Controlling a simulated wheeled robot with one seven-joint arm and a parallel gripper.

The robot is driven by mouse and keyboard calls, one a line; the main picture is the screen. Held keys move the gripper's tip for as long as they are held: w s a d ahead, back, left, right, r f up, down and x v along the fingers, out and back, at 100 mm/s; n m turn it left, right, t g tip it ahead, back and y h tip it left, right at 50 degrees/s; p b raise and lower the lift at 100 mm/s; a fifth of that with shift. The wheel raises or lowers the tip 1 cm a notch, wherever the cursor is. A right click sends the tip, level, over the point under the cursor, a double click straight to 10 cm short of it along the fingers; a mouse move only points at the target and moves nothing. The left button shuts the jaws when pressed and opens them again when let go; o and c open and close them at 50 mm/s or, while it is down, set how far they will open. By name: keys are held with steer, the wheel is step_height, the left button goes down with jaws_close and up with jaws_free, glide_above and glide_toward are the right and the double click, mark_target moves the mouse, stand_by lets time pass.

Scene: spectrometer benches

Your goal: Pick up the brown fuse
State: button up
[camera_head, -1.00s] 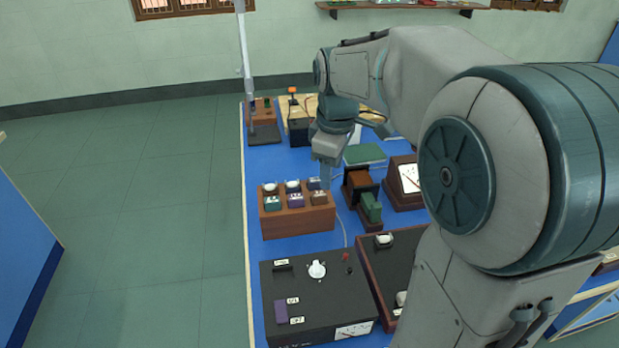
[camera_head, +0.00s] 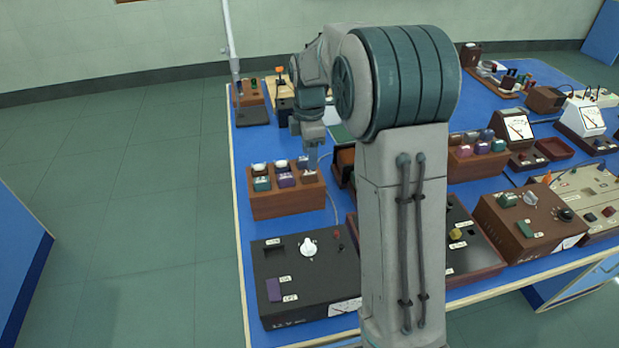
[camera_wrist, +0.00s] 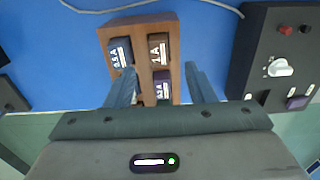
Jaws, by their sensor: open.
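The brown fuse (camera_head: 309,177) sits upright at the right end of the front row in a wooden fuse block (camera_head: 290,202). In the wrist view the brown fuse (camera_wrist: 158,48) has a pale label and lies ahead of the fingertips, with a grey-blue fuse (camera_wrist: 120,52) to its left and a purple fuse (camera_wrist: 161,86) below it. My gripper (camera_head: 312,160) is over the right end of the block. In the wrist view my gripper (camera_wrist: 160,82) is open and empty, its fingers apart on either side of the purple fuse in the picture. The exact height above the fuses is unclear.
A teal fuse (camera_head: 262,184) fills the block's left front place. A black instrument box (camera_head: 305,275) with a white knob stands in front of the block. My arm hides part of the bench to the right. A thin cable (camera_head: 334,208) runs beside the block.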

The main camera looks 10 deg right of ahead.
mark_target(310, 172)
steer(key=shift+f+p, duration=0.35)
steer(key=shift+f, duration=2.95)
steer(key=c, duration=1.1)
